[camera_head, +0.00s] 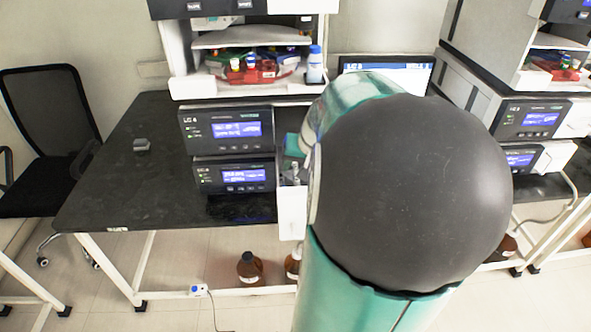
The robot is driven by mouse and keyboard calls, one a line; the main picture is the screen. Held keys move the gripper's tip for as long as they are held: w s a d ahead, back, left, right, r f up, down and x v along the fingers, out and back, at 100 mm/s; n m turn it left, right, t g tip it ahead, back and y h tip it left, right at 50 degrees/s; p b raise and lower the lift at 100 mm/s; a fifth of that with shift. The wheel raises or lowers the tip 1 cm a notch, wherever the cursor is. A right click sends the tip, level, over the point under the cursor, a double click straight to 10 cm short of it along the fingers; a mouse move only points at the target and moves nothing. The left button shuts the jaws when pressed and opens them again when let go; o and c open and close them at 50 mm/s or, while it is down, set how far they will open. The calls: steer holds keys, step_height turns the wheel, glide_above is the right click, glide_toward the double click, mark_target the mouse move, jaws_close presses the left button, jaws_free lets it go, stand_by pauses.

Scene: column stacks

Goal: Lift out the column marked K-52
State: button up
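No column marked K-52 can be made out, and I can read no such mark. My own arm, with a large black rounded joint and teal links, fills the middle and right of the view and hides much of the bench behind it. My gripper is not visible. An instrument stack (226,146) with two dark modules and lit blue screens stands on the black bench, just left of my arm. A white part (292,212) at the stack's right side is partly covered by my arm.
The black bench (105,180) is clear at its left, except for a small grey object (142,144). A blue-capped bottle (315,64) and a red tray (262,72) sit on the stack. Another stack (529,120) stands right. Brown bottles (249,267) stand below; a chair (47,120) is left.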

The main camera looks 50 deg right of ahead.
steer(key=shift+s, duration=0.1)
jaws_close()
steer(key=shift+r, duration=0.1)
